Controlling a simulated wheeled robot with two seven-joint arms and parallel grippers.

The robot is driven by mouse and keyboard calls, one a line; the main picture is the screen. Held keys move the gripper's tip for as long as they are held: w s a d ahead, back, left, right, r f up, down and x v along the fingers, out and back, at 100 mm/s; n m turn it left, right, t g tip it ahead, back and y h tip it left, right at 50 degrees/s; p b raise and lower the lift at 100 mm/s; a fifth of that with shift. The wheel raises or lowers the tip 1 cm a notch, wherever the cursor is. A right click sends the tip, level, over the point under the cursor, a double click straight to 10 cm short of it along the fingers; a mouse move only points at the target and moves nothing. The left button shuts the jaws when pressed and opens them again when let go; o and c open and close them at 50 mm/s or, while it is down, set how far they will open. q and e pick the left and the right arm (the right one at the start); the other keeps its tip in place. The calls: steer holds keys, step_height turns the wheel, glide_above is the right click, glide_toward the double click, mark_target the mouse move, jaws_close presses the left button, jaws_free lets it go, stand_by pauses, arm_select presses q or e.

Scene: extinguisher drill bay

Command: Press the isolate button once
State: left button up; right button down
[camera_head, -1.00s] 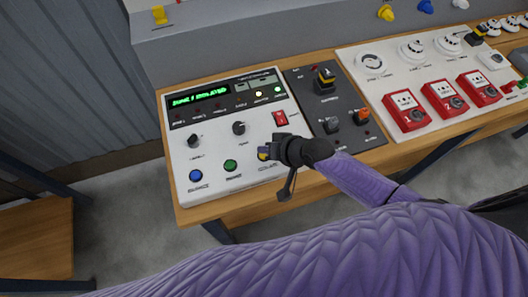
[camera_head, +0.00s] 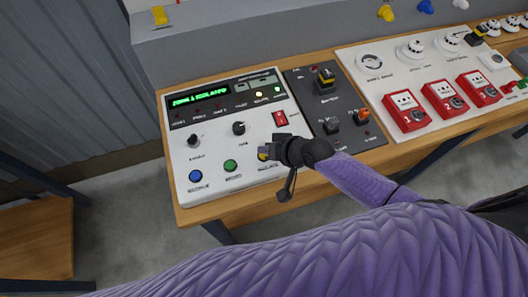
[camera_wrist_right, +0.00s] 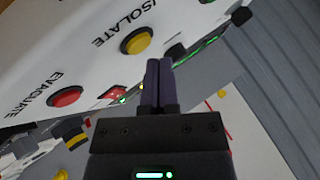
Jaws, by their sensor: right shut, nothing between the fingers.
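The isolate button is a yellow round button (camera_wrist_right: 136,40) beside the word ISOLATE in the right wrist view. In the head view the yellow button (camera_head: 262,154) shows only in part, at the lower right of the white control panel (camera_head: 215,150), partly hidden by my right gripper (camera_head: 270,151). In the right wrist view my right gripper's fingers (camera_wrist_right: 158,66) are shut and empty, with the tips just beside the yellow button; I cannot tell whether they touch. The panel's green display (camera_head: 200,96) appears to read a zone as isolated. My left gripper is out of view.
A red button (camera_wrist_right: 65,97) marked EVACUATE sits near the yellow one. Blue (camera_head: 196,176) and green (camera_head: 231,166) buttons are to its left. A dark switch panel (camera_head: 350,128) and red call points (camera_head: 443,98) stand to the right on the wooden bench.

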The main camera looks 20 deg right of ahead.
stand_by(0.4)
steer(key=shift+f+b, duration=0.3)
steer(key=shift+f, duration=0.15)
steer(key=shift+f+b, duration=0.4)
steer(key=shift+f, duration=0.05)
stand_by(0.4)
steer(key=shift+r, duration=0.15)
steer(key=shift+r+p, duration=0.75)
steer(key=shift+p, duration=0.2)
step_height(320, 180, up, 5)
steer(key=p, duration=0.5)
steer(key=shift+r, duration=0.1)
